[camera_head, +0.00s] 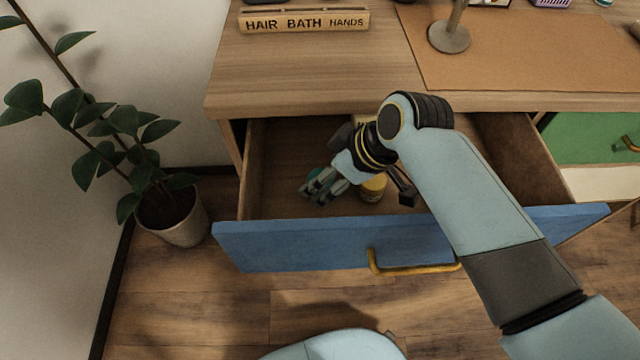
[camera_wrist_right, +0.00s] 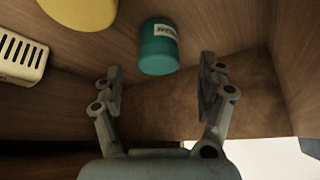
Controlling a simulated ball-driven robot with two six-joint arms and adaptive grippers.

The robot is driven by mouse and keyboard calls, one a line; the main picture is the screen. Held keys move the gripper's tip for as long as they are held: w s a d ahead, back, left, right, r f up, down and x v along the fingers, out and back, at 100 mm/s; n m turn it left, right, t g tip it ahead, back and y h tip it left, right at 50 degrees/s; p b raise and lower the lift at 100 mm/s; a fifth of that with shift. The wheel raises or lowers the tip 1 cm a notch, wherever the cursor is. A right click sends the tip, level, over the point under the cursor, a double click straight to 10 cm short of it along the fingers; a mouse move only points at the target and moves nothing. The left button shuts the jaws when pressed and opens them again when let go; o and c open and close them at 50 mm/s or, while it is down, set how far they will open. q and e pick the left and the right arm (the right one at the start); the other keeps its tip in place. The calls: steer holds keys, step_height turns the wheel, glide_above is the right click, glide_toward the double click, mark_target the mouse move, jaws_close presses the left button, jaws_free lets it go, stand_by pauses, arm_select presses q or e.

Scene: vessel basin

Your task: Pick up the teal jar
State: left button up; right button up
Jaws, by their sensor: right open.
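The teal jar (camera_wrist_right: 158,50) stands in the open drawer, with a white label on its side, and shows in the right wrist view just ahead of my right gripper (camera_wrist_right: 162,76). The gripper's two fingers are spread apart, one to each side of the jar's near end, and it appears not to be gripped. In the head view my right gripper (camera_head: 322,187) reaches down into the left part of the drawer and largely hides the jar. My left gripper is not in view.
A yellow jar (camera_head: 373,188) stands close by in the drawer, also at the top of the wrist view (camera_wrist_right: 80,10). A cream slotted holder (camera_wrist_right: 22,56) is at the wrist view's left. The blue drawer front (camera_head: 310,245) and drawer walls surround the gripper.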

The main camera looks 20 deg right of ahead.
mark_target(315, 172)
steer(key=x, duration=0.3)
steer(key=shift+w+f+b, duration=0.15)
steer(key=shift+f+b, duration=0.25)
steer(key=c, duration=1.3)
steer(key=shift+r, duration=0.1)
